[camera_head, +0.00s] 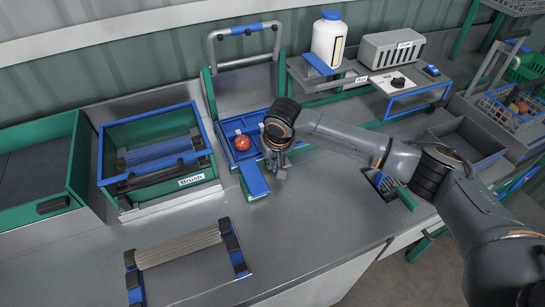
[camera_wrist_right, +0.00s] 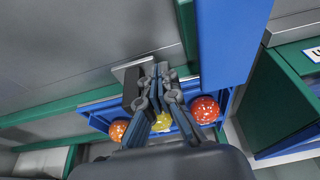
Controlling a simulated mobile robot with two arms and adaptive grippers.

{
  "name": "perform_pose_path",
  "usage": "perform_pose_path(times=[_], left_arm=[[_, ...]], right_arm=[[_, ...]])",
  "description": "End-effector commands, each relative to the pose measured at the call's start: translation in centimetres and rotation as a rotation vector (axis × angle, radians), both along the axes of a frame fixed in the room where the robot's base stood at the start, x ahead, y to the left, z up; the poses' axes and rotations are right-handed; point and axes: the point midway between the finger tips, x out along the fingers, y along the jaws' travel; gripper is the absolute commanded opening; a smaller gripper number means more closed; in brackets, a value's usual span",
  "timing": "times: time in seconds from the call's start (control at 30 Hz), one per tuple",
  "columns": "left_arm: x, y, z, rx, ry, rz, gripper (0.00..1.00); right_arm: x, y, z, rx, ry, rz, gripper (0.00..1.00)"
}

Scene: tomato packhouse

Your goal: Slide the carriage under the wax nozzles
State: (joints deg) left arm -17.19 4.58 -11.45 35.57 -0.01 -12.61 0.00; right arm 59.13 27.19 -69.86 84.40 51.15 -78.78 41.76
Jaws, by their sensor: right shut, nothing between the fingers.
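The carriage, a blue tray (camera_head: 229,127), sits in the green-sided station at the centre of the head view. A red tomato (camera_head: 241,143) shows in it. My right gripper (camera_head: 277,169) points down just right of this strip, fingers together and empty. In the wrist view the gripper (camera_wrist_right: 158,72) partly covers the tray. I cannot make out the wax nozzles. My left gripper is out of view.
A green-and-blue box labelled Brush (camera_head: 160,125) stands to the left. A roller frame (camera_head: 180,246) lies in front on the grey bench. A white bottle (camera_head: 328,42) and a grey vented box (camera_head: 391,50) stand behind my right arm. The bench front centre is clear.

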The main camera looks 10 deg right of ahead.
Motion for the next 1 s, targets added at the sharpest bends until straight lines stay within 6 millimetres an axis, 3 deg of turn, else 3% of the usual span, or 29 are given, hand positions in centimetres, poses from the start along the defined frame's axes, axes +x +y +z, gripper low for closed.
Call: perform_pose_path(times=[1.0], left_arm=[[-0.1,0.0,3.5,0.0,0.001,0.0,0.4]], right_arm=[[1.8,-9.1,0.1,-0.002,0.001,-0.006,0.0]])
